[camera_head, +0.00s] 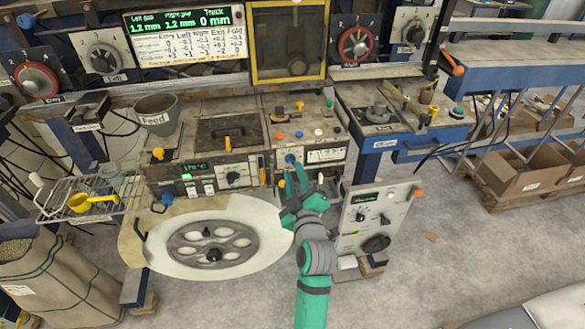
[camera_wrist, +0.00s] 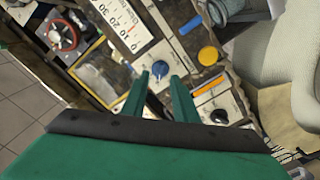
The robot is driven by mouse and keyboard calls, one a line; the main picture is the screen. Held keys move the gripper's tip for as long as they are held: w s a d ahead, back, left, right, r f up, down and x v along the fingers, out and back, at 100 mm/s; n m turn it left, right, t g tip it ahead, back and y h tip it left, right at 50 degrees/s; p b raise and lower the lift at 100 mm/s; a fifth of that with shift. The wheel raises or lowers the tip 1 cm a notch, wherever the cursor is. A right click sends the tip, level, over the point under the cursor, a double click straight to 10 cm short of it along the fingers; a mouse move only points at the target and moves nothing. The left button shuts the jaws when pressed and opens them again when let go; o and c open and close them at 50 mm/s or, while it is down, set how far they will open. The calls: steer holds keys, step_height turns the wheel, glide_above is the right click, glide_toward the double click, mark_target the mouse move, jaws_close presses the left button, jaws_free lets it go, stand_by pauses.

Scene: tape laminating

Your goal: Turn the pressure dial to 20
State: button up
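The pressure dial is a blue knob (camera_head: 290,158) on the front panel of the machine, beside a white scale card (camera_head: 325,155). In the wrist view the blue knob (camera_wrist: 160,69) shows just beyond and between my fingertips, on a light plate. The card in that view (camera_wrist: 124,22) reads 0, 10, 20 and 30. My gripper (camera_head: 297,177) is at the panel, close to the knob. Its two green fingers (camera_wrist: 159,76) are apart with a gap between them. I cannot tell whether they touch the knob. The knob's setting cannot be read.
An orange button (camera_wrist: 208,56) and a black dial (camera_wrist: 219,116) are near the knob. A white roll (camera_head: 160,240) lies below left of my gripper. A side panel with dark knobs (camera_head: 376,243) stands right of my arm. Open floor lies at lower right.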

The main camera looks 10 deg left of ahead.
mark_target(291, 163)
steer(key=shift+x, duration=1.65)
jaws_close()
steer(key=shift+m, duration=0.3)
steer(key=m, duration=0.4)
steer(key=shift+m, duration=2)
